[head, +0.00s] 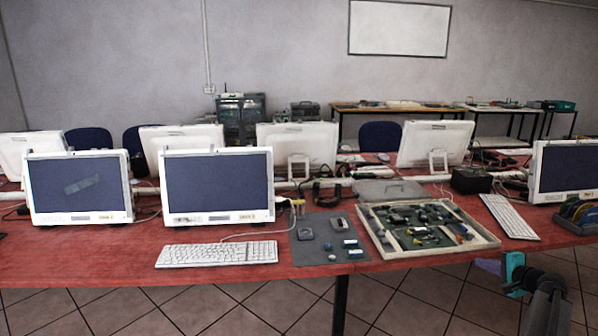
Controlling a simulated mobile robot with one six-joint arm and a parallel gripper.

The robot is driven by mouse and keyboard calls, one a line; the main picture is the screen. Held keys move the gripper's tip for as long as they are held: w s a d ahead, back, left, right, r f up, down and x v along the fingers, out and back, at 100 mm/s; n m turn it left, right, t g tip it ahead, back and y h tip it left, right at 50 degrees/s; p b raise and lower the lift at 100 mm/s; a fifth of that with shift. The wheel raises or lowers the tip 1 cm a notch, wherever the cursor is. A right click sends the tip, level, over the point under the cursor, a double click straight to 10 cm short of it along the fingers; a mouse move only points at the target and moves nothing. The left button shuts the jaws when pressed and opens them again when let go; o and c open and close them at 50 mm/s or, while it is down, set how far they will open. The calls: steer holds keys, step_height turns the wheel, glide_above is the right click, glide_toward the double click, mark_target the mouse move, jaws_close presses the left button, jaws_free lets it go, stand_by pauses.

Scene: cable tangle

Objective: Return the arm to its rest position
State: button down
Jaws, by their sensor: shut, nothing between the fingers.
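My arm shows at the lower right, in front of the red table (100,262). It has dark rounded links and a teal part at its end. My gripper (513,275) is at that end, small and partly hidden, below the table's front edge and apart from the things on the table. It is shut and holds nothing that I can see.
An open tray of parts (378,238) and a dark mat (302,256) with small items lie near the front edge. A keyboard (217,253), several white monitors (217,187) and loose cables crowd the table. Dark reels (580,213) stand at the right. Tiled floor (420,290) is clear in front.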

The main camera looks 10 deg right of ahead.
steer(key=s+a+f+n+g+y+p, duration=0.1)
steer(key=s+a+f+n+g+y, duration=0.15)
steer(key=a+f, duration=0.9)
steer(key=s+a+f+n+g+y+p, duration=0.1)
steer(key=a+f+n+g, duration=0.25)
steer(key=a+f, duration=0.8)
steer(key=s+a+f+n+g+y+p, duration=0.1)
steer(key=s+a+f+n+g, duration=0.35)
steer(key=a, duration=1.25)
steer(key=s+a+f+n+g+h+p, duration=0.1)
steer(key=s+a+f+g, duration=0.1)
steer(key=s+a+f, duration=0.4)
steer(key=s+a+f+n+g+p, duration=0.1)
steer(key=s+a+f+g, duration=0.25)
steer(key=s+a, duration=0.45)
steer(key=s+a+f+n+g+h, duration=0.1)
steer(key=s+a+n+h, duration=0.1)
steer(key=s, duration=0.6)
steer(key=s+a+f+n+g+h+p, duration=0.1)
steer(key=s+a+n+g, duration=0.1)
steer(key=s, duration=0.6)
steer(key=shift+s+a+f+n+h, duration=0.25)
steer(key=shift+a+f+n+h, duration=0.15)
steer(key=shift+n, duration=0.25)
steer(key=shift+s, duration=0.1)
